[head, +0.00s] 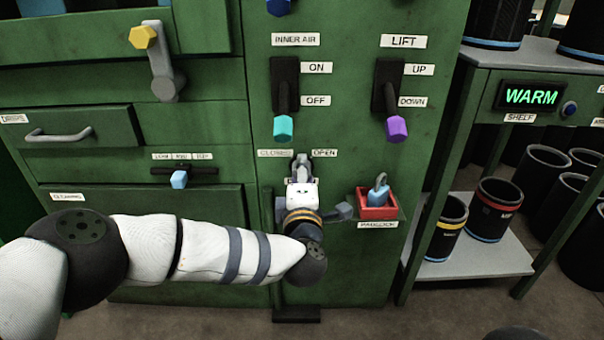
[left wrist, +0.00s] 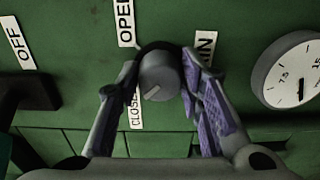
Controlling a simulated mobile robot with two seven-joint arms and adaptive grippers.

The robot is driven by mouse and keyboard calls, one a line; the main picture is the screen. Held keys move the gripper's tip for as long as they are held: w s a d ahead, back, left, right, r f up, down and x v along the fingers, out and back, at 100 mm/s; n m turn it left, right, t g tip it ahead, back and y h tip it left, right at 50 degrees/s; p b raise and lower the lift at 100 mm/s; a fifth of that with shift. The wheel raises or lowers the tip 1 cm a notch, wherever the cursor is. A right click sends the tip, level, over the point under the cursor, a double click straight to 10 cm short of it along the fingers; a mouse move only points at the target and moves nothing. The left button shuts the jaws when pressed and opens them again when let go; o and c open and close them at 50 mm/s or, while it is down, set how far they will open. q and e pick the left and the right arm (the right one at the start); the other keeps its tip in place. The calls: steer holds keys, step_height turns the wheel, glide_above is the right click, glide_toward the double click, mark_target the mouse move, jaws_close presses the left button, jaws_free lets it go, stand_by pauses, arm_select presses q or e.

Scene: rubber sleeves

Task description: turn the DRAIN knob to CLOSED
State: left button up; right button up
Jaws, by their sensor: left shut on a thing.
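The DRAIN knob (left wrist: 158,76) is a round dark grey knob with a light line on its face. In the left wrist view the line points to the lower left, toward the CLOSED label (left wrist: 136,110). The OPEN label (left wrist: 126,22) is at the upper left, and the DRAIN label (left wrist: 206,48) is partly covered by a finger. My left gripper (left wrist: 158,92) is shut on the knob, one finger on each side. In the head view my left gripper (head: 302,164) is below the CLOSED (head: 275,153) and OPEN (head: 324,153) labels and hides the knob.
A red box with a blue padlock (head: 378,205) is right of my gripper. The INNER AIR lever (head: 283,120) and LIFT lever (head: 396,120) are above. A round gauge (left wrist: 290,72) is near the knob. A shelf (head: 470,255) with black sleeves stands at the right.

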arm_select(q)
steer(key=shift+d, duration=0.1)
steer(key=o, duration=1.2)
steer(key=shift+c, duration=0.2)
steer(key=shift+s, duration=0.1)
steer(key=s, duration=1.2)
